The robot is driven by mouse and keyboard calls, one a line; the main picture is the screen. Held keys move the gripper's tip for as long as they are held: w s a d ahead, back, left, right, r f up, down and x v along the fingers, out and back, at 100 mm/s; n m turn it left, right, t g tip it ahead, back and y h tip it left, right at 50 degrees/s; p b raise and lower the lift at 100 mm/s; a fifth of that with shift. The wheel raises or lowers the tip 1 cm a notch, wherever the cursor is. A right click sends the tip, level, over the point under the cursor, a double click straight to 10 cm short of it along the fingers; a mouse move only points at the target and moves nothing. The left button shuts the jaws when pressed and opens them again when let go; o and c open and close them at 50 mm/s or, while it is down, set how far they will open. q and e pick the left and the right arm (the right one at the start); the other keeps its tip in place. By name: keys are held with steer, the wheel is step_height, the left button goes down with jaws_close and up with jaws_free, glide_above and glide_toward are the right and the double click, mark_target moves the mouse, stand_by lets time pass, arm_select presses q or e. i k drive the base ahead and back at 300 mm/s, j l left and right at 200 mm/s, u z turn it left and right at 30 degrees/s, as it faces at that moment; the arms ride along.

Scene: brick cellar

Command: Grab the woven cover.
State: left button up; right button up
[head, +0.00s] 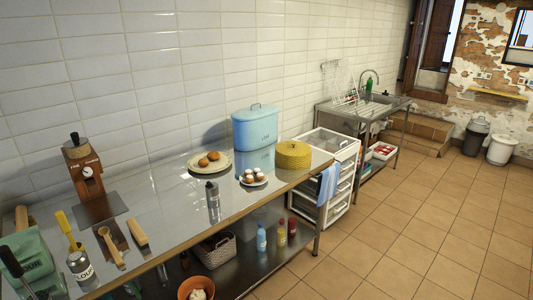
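The woven cover (294,155) is a round, yellow, low drum shape. It sits on the metal table (165,205) near its far right end, to the right of a blue lidded bin. It looks upright, and nothing stands on it. Whether anything is under it cannot be seen. Neither of my grippers shows in the head view.
A plate of buns (209,162) and a grey bottle (213,202) stand further left. Tiled floor (400,240) is clear at right.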

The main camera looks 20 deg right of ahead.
mark_target(291, 155)
steer(key=i+l+u, duration=0.1)
steer(key=l+u, duration=0.9)
steer(key=l, duration=0.2)
steer(key=l+u, duration=0.1)
steer(key=l, duration=0.45)
steer(key=l+u, duration=0.1)
steer(key=l, duration=0.5)
steer(key=k+l, duration=0.1)
steer(key=l, duration=0.45)
steer(key=k+l+u, duration=0.15)
steer(key=l, duration=0.4)
steer(key=l+u, duration=0.1)
steer(key=l, duration=0.5)
